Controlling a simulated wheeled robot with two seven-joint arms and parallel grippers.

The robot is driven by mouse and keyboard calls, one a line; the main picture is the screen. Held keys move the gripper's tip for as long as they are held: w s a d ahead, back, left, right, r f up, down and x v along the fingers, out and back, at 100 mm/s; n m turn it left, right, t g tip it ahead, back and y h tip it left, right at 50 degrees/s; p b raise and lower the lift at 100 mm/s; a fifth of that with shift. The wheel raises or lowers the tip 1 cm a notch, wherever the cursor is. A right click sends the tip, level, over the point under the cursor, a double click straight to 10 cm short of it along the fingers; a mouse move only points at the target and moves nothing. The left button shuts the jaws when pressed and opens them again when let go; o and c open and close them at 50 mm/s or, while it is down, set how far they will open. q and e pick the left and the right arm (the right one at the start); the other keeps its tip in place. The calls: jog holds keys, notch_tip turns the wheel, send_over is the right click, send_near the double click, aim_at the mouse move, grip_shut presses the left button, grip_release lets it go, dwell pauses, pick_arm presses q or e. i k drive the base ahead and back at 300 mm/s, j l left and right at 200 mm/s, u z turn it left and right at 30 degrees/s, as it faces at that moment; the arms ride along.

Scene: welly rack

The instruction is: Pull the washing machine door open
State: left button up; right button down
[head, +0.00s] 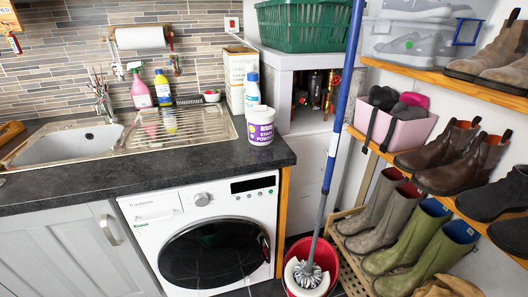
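The white washing machine (247,206) stands under the dark countertop, left of the centre of the head view. Its round door (214,254) has dark glass in a black and grey rim and looks shut. The lower edge of the door runs close to the bottom of the picture. A control dial (201,199) and a dark display (253,184) sit above the door. Neither of my grippers is in view.
A red bucket (334,262) with a blue-handled mop (331,165) stands right of the machine. Wellies (413,247) and boots (465,160) fill the rack at right. A grey cupboard (62,250) is at left.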

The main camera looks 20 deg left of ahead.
aim_at(216, 252)
jog(key=u, duration=1.2)
